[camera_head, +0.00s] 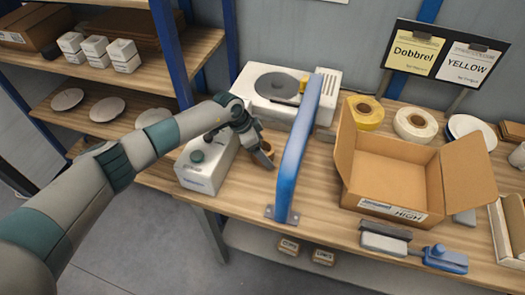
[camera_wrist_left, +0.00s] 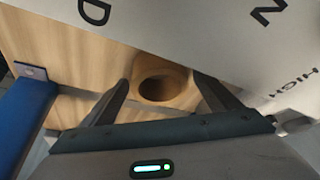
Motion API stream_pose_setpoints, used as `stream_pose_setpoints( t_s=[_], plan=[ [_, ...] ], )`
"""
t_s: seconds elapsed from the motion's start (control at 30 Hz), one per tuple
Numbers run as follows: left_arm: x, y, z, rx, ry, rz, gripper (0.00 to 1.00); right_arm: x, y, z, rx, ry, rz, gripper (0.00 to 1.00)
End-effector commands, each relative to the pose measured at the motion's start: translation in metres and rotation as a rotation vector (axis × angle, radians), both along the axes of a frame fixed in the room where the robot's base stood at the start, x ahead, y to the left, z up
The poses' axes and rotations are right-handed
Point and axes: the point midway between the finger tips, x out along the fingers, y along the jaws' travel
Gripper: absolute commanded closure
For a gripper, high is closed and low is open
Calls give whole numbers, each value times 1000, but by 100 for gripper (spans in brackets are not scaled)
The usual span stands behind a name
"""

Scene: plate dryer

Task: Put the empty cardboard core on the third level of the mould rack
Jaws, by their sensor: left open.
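The cardboard core (camera_wrist_left: 178,75), a short brown ring with an open, empty middle, stands on the wooden workbench. In the head view only part of the core (camera_head: 269,147) shows beside my left gripper (camera_head: 263,153). In the left wrist view my left gripper (camera_wrist_left: 160,82) is open, with one finger on each side of the core. I cannot tell whether either finger touches it. Wooden shelving with blue posts (camera_head: 205,43), likely the mould rack, stands at the left with several levels. My right gripper is not in view.
A white device (camera_head: 207,165) stands close left of my gripper, a machine with a round grey plate (camera_head: 275,84) behind. A blue upright bar (camera_head: 298,140) rises just right. An open cardboard box (camera_head: 392,175) and two tape rolls (camera_head: 415,124) are farther right. Shelves hold plates (camera_head: 104,108) and boxes.

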Motion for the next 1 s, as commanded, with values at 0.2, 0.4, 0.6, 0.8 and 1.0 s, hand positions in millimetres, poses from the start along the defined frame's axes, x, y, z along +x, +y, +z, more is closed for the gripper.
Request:
stream_pose_setpoints(
  t_s=[0.2,0.4,0.6,0.8,1.0],
  plan=[
    [0,0,0,0,0,0,17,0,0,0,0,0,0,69],
    [0,0,0,0,0,0,36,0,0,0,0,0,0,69],
    [0,0,1,0,0,0,64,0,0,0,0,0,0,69],
    [0,0,1,0,0,0,64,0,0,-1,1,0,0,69],
    [1,0,11,-1,-1,0,64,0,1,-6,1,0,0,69]
  ],
)
